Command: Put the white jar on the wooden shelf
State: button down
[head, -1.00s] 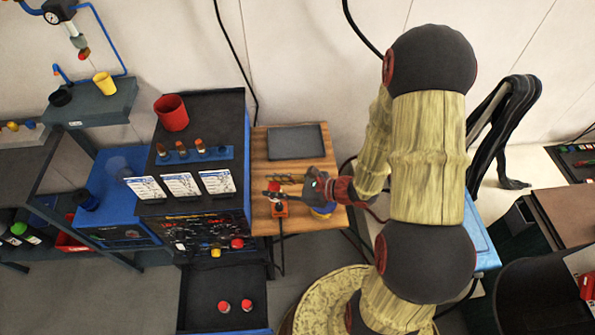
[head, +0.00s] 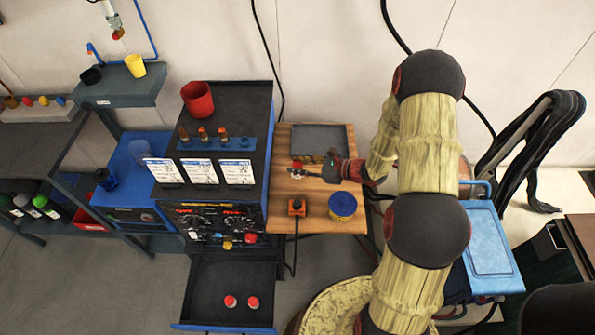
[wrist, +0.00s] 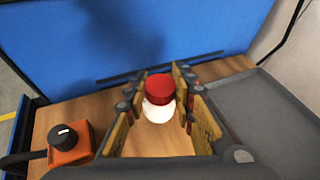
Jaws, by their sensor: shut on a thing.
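My gripper (head: 310,168) is over the wooden shelf (head: 320,215), near the dark tray. It is shut on the white jar (wrist: 157,111), which has a red lid (wrist: 160,87). In the wrist view the jar sits between the two finger pads, lid up, and looks roughly upright. In the head view the jar (head: 296,172) shows small at the fingertips, over the shelf's left side. I cannot tell whether its base touches the wood.
A grey tray (head: 332,136) lies at the shelf's back. An orange box with a black knob (head: 297,207) and a blue-and-yellow tin (head: 342,206) stand at the front. The blue welder cabinet (wrist: 130,40) borders the shelf. Bare wood shows between them.

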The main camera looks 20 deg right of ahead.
jog(key=shift+f+b, duration=0.55)
jog(key=shift+f, duration=1)
jog(key=shift+f, duration=0.2)
jog(key=c, duration=1.5)
grip_release()
jog(key=shift+r, duration=0.2)
